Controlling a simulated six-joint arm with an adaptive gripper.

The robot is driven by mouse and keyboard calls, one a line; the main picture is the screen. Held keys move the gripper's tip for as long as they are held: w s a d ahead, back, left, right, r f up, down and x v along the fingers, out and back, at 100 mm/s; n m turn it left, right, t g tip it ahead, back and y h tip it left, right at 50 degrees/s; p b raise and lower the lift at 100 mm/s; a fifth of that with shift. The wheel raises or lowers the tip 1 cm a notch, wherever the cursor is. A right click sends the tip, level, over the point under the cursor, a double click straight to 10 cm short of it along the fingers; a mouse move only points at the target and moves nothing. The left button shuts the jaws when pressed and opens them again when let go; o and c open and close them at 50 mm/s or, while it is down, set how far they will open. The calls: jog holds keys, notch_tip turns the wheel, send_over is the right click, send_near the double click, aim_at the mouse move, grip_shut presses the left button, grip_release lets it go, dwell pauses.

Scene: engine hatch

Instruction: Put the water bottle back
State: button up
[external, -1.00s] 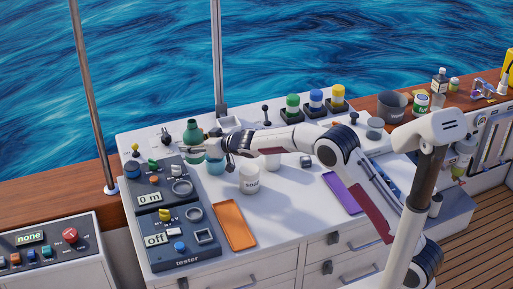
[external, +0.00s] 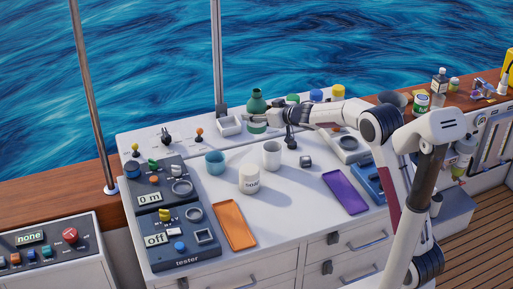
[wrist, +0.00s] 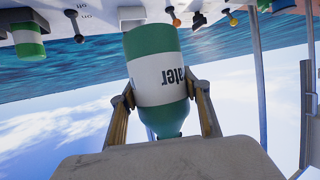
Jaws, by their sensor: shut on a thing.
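The green water bottle (external: 257,98), with a white label band lettered "ater" in the wrist view (wrist: 157,80), stands upright in my gripper (external: 255,118). My gripper, also in the wrist view (wrist: 163,108), is shut around the bottle, one finger on each side. The bottle is over the back part of the white counter, right of a white square holder (external: 229,125). I cannot tell whether its base touches the counter.
A teal cup (external: 214,162), a white mug (external: 271,155) and a white jar (external: 249,181) stand on the counter in front. Small levers (external: 198,134) are at the back left. Green, blue and yellow-topped containers (external: 316,96) are right of the bottle, partly behind my arm.

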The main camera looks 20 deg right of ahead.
jog(key=s+d+f+n+y, duration=0.1)
jog(key=s+d+f, duration=0.1)
jog(key=s+d, duration=0.75)
jog(key=s+a+f+n+g+y, duration=0.1)
jog(key=s+a, duration=0.1)
jog(key=s, duration=0.4)
jog(key=s+a+f+n+g+y, duration=0.1)
jog(key=s+a+f+n+y, duration=0.1)
jog(key=s, duration=0.5)
jog(key=shift+a+g, duration=0.4)
jog(key=shift+a, duration=0.3)
jog(key=shift+f, duration=2.9)
jog(key=shift+f, duration=2.1)
